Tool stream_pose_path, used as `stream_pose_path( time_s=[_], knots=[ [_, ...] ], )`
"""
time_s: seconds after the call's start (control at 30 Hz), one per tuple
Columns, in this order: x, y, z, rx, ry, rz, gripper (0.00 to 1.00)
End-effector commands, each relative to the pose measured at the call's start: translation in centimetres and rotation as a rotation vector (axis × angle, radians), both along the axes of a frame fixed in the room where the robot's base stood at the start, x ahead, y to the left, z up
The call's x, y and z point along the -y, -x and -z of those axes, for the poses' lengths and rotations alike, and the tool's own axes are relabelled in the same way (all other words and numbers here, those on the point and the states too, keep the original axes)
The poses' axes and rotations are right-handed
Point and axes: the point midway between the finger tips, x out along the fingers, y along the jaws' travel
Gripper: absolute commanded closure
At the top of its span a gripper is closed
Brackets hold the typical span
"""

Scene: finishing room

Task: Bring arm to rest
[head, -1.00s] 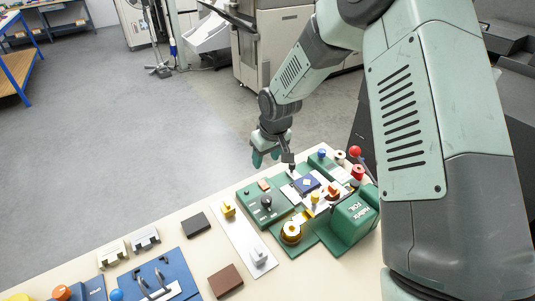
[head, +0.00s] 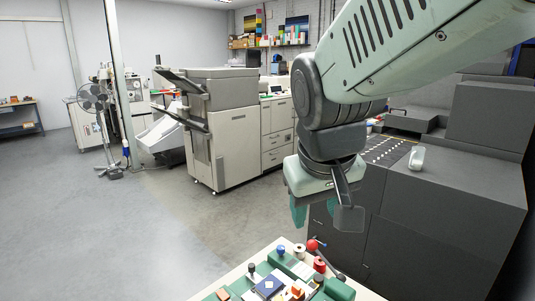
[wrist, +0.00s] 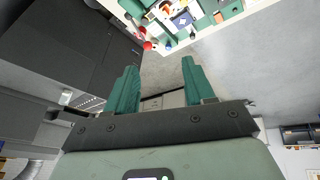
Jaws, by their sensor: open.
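My gripper (head: 325,212) hangs from my arm in the right half of the head view, above and beyond the far end of the workbench. Its teal fingers stand apart in the wrist view (wrist: 157,85), with nothing between them but floor and a distant grey machine. In the head view one teal finger shows clearly; the rest of the gripper is partly hidden by a dark wrist part.
The cream workbench (head: 236,275) carries a green fixture (head: 338,290), a red ball knob (head: 312,245) and a blue knob (head: 281,249). A dark grey cabinet (head: 410,240) stands close right of my gripper. A large printer (head: 228,130) stands behind. Floor at left is clear.

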Motion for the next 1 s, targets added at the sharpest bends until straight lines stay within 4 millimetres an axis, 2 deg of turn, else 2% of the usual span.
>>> stream_pose_path(
  time_s=[0.03, 0.2, 0.37, 0.5, 1.0],
  knots=[
    [1.0, 2.2, -1.1, 0.025, -0.018, 0.039, 0.47],
    [2.8, 8.2, -2.2, 0.061, -0.091, 0.137, 0.47],
    [3.4, 11.4, -2.1, 0.079, -0.142, 0.184, 0.47],
    [3.5, 12.2, -2.1, 0.084, -0.157, 0.195, 0.47],
    [3.5, 12.2, -2.1, 0.084, -0.157, 0.195, 0.47]
  ],
)
